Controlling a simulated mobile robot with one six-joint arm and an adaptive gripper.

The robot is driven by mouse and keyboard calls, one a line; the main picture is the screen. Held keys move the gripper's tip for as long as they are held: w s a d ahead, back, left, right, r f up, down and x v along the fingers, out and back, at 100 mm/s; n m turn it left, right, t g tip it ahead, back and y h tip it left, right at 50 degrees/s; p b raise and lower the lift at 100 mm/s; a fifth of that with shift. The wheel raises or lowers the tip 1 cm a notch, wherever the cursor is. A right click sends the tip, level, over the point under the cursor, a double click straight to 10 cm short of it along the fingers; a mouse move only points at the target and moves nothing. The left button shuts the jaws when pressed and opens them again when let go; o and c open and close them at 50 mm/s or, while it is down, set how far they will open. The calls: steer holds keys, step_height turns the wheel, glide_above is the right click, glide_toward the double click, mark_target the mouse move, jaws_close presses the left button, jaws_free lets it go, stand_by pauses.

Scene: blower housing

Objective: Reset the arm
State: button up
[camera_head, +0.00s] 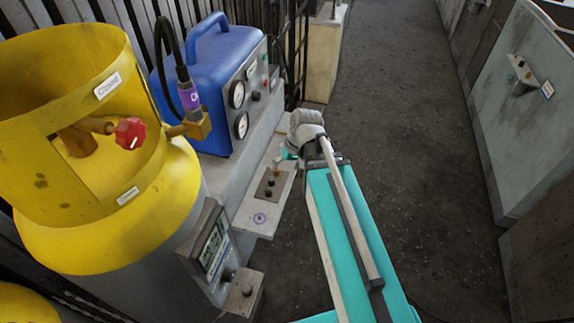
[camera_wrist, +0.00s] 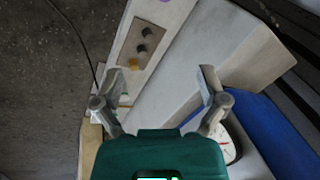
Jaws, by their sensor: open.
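My arm shows in the head view as a teal and grey link reaching forward from the bottom right, with its wrist beside the blue machine. My gripper (camera_wrist: 162,80) is open and empty in the wrist view, its two grey fingers wide apart above a pale grey ledge (camera_wrist: 185,65). No object is between the fingers. In the head view the fingers are mostly hidden behind the wrist. A small control plate (camera_wrist: 148,40) with dark knobs and a yellow one lies just beyond the left fingertip. That plate also shows in the head view (camera_head: 268,187).
A yellow gas cylinder (camera_head: 105,220) with a red valve knob (camera_head: 130,132) stands at left. A digital meter (camera_head: 211,245) is in front. Dark floor (camera_head: 400,110) lies open to the right, before a grey panel (camera_head: 515,130).

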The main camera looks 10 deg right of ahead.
steer(key=shift+s+d, duration=0.1)
steer(key=shift+s, duration=0.2)
steer(key=shift+r, duration=0.1)
steer(key=s+h, duration=0.1)
steer(key=s+d+r+h+p, duration=0.1)
steer(key=s+d+h+p, duration=0.1)
steer(key=s, duration=0.1)
steer(key=shift+r+g, duration=0.35)
steer(key=shift+g, duration=0.05)
steer(key=shift+c, duration=0.2)
stand_by(1.9)
